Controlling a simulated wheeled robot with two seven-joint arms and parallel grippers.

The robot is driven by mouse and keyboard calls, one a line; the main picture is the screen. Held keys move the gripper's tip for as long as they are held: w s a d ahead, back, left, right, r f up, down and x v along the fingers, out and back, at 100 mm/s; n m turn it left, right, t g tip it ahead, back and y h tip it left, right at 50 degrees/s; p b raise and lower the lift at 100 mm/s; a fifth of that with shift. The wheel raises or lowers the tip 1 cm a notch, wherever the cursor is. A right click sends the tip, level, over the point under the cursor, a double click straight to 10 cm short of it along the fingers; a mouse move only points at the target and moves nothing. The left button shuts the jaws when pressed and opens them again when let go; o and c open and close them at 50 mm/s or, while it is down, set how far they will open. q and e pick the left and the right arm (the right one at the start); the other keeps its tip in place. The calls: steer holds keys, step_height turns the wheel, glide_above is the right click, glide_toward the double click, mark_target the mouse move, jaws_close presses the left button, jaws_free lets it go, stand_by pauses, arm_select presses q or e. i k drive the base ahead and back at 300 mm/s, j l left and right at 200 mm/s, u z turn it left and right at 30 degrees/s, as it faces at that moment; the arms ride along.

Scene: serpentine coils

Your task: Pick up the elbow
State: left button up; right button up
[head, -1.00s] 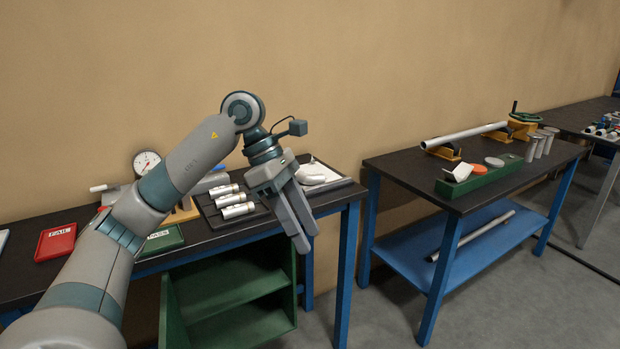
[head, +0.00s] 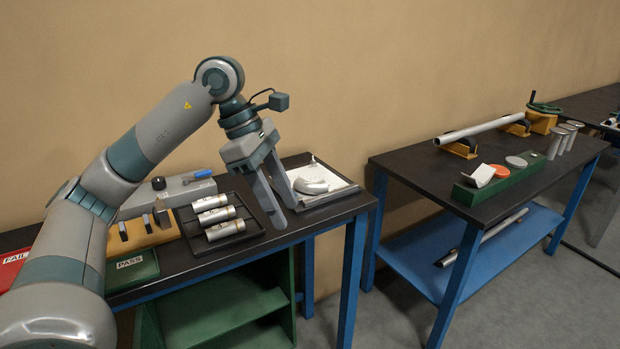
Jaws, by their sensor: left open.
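The elbow (head: 318,186), a curved silver pipe piece, appears to be lying on a white sheet on a board at the right end of the left bench. My left gripper (head: 283,217) points down just left of the elbow in the picture. Its two fingers are apart with nothing between them. It overlaps the board's left edge in view, and its height above the bench is hard to judge. My right gripper is out of view.
A black tray (head: 262,231) with three silver cylinders stands left of the gripper. A green PASS tray (head: 134,270) and a red FAIL tray (head: 12,262) are farther left. A second bench (head: 408,168) stands to the right across a floor gap.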

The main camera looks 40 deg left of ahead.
mark_target(307, 187)
steer(key=i+j, duration=1)
steer(key=j, duration=0.2)
